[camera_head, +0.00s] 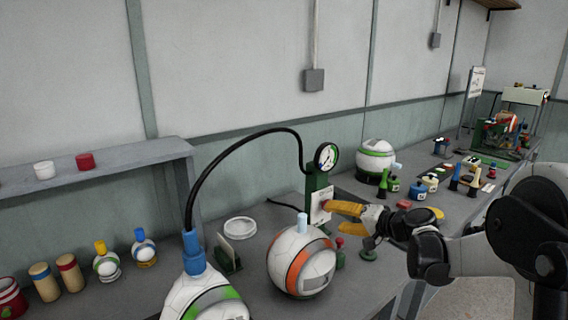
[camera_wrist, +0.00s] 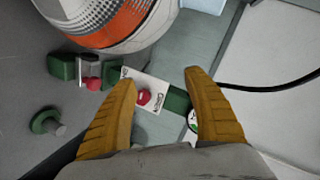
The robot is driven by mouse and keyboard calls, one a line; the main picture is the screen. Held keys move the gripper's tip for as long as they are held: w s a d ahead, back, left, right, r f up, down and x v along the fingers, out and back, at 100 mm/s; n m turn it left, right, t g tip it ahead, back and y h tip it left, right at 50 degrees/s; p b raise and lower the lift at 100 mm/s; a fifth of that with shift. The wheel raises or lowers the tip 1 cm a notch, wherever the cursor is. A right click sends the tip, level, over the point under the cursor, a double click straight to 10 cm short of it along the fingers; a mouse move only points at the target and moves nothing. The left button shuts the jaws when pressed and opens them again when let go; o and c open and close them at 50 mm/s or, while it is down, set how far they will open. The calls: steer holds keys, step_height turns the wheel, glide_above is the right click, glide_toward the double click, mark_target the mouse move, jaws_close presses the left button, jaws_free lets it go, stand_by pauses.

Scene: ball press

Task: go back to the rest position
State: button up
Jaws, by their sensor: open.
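My gripper (camera_head: 338,224) is open, with its yellow fingers spread in front of a green press post (camera_head: 318,186) that bears a round gauge (camera_head: 326,156) and a white label plate. In the wrist view my gripper (camera_wrist: 160,80) has nothing between its fingertips. The label plate (camera_wrist: 148,92) with a red button (camera_wrist: 143,97) shows beyond them. A white and orange ball (camera_head: 301,262) stands left of the fingers, apart from them in the head view; the same ball fills the upper left of the wrist view (camera_wrist: 115,20).
A white and green ball (camera_head: 205,298) with a blue fitting (camera_head: 193,250) stands front left, linked by a black hose (camera_head: 225,152) towards the gauge. Another ball (camera_head: 375,160) and several small items stand farther back. A grey shelf (camera_head: 110,160) is at left.

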steer(key=shift+n+g+h, duration=0.7)
steer(key=shift+g+h, duration=0.1)
steer(key=shift+h, duration=0.1)
steer(key=s+a, duration=0.1)
steer(key=s, duration=0.1)
steer(key=s+a+r, duration=0.1)
steer(key=s, duration=0.2)
steer(key=s+a+r, duration=0.1)
steer(key=s, duration=0.2)
steer(key=shift+r, duration=0.2)
steer(key=s+d+f+n+h, duration=0.1)
steer(key=s+h, duration=0.1)
steer(key=s, duration=0.7)
steer(key=s+d+f+n+g+h, duration=0.1)
steer(key=s+f+h, duration=0.1)
steer(key=s, duration=0.8)
steer(key=s+d+f+n+g+h, duration=0.1)
steer(key=s+d+h, duration=0.1)
steer(key=s, duration=0.8)
steer(key=shift+f+n+h, duration=0.25)
steer(key=shift+n+h, duration=0.15)
steer(key=shift+h, duration=0.2)
